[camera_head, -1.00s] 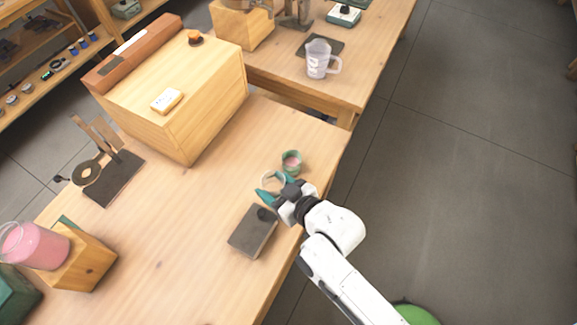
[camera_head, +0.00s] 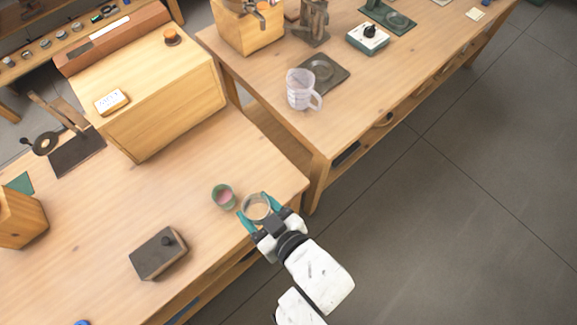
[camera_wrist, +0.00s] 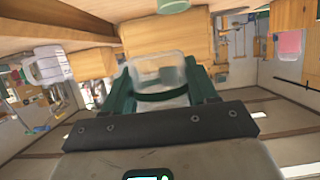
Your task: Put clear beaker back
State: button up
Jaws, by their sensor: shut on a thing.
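The clear beaker (camera_head: 257,206) is a small, round, see-through vessel held between the teal fingers of my gripper (camera_head: 256,212). In the head view it is at the table's right corner, just right of a small green cup (camera_head: 223,196) with pink contents. In the wrist view the clear beaker (camera_wrist: 158,80) sits between the two dark green fingers (camera_wrist: 162,92), which are shut on it from both sides. I cannot tell how high it is above the table.
The near table (camera_head: 110,235) bears a dark-topped block (camera_head: 158,253) and a large wooden box (camera_head: 150,95). On the far table (camera_head: 350,120) stand a translucent jug (camera_head: 301,90) with a handle and a white device (camera_head: 368,38). A gap separates the tables. Open floor lies to the right.

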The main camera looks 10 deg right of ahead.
jog(key=w+f+p, duration=0.2)
jog(key=w+f, duration=0.1)
jog(key=w, duration=0.6)
send_over(262, 179)
notch_tip(262, 179, down, 6)
jog(key=shift+s+f+b, duration=0.1)
jog(key=shift+f+b, duration=0.15)
jog(key=shift+b, duration=0.1)
jog(key=shift+f+b, duration=0.3)
jog(key=shift+f, duration=1.4)
jog(key=shift+f, duration=0.15)
jog(key=o, duration=1.1)
